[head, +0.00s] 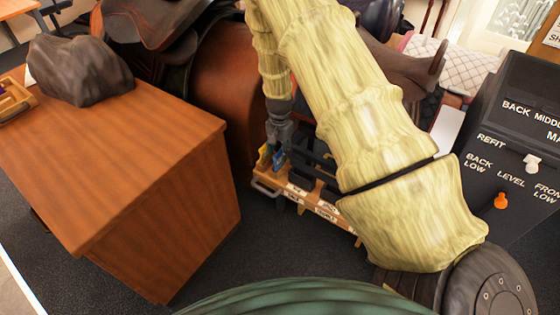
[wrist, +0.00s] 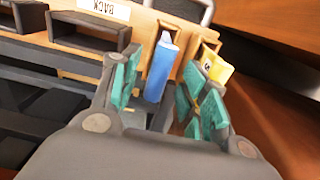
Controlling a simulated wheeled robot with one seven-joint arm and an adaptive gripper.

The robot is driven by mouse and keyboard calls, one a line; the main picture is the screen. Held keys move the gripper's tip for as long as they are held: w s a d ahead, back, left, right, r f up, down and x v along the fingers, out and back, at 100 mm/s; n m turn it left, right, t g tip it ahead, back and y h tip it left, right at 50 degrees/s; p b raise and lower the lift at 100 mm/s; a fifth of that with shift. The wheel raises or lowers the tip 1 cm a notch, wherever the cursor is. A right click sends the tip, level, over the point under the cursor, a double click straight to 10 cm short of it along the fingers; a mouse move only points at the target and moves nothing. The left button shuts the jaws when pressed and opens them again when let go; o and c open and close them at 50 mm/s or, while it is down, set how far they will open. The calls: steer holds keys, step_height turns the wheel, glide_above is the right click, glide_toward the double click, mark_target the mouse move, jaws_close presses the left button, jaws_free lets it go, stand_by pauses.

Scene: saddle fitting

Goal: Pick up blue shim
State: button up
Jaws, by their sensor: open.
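The blue shim (wrist: 160,69) stands upright in the wrist view, in a slot of a wooden rack. It lies between the two teal-padded fingers of my gripper (wrist: 163,95), nearer the left finger. The fingers are apart, and I cannot tell whether either touches it.
A yellow shim (wrist: 215,68) stands close right of the blue one. The wooden rack (head: 300,198) has labels and dark holders. A black panel (head: 510,150) stands right. Dark floor is clear in front.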

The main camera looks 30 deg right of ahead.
steer(key=shift+f, duration=0.9)
steer(key=shift+c, duration=0.4)
jaws_close()
steer(key=shift+r, duration=0.2)
